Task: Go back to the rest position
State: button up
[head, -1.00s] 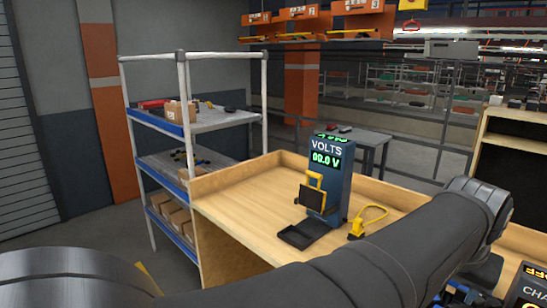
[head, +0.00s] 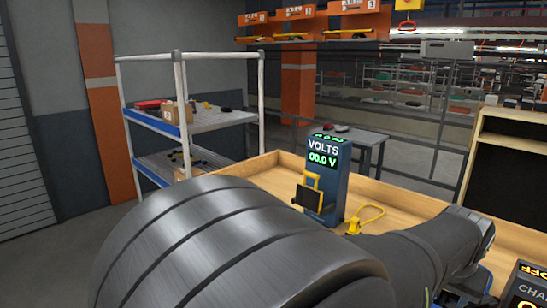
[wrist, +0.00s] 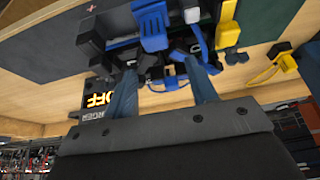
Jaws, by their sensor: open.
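My gripper (wrist: 160,67) shows in the wrist view as two blue fingers spread apart, with no object clearly held between them. Just beyond the fingertips is a dark device with blue clips (wrist: 152,28) and a yellow part (wrist: 228,30); I cannot tell whether the fingers touch it. A box with a lit "OFF" display (wrist: 100,98) is beside the left finger. In the head view my large grey arm fills the lower middle and my gripper is not clearly visible.
A blue volt meter (head: 325,178) reading 00.0 V stands on the wooden bench (head: 265,168), with a yellow looped tool (head: 365,218) beside it. A charger box (head: 525,285) is at lower right. A metal shelf (head: 210,122) with boxes stands behind, at left.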

jog(key=shift+r, duration=2.35)
jog(key=s+a+f+n, duration=0.1)
jog(key=s+a+f, duration=0.1)
jog(key=a, duration=0.5)
jog(key=s+a+f+n, duration=0.1)
jog(key=a+f, duration=0.1)
jog(key=a, duration=0.6)
jog(key=s+a+f+n+t+y, duration=0.1)
jog(key=s+a+f+n, duration=0.1)
jog(key=s+a+f, duration=0.6)
jog(key=a+f, duration=0.2)
jog(key=a, duration=0.2)
jog(key=shift+s+a+t, duration=0.2)
jog(key=shift+t, duration=0.1)
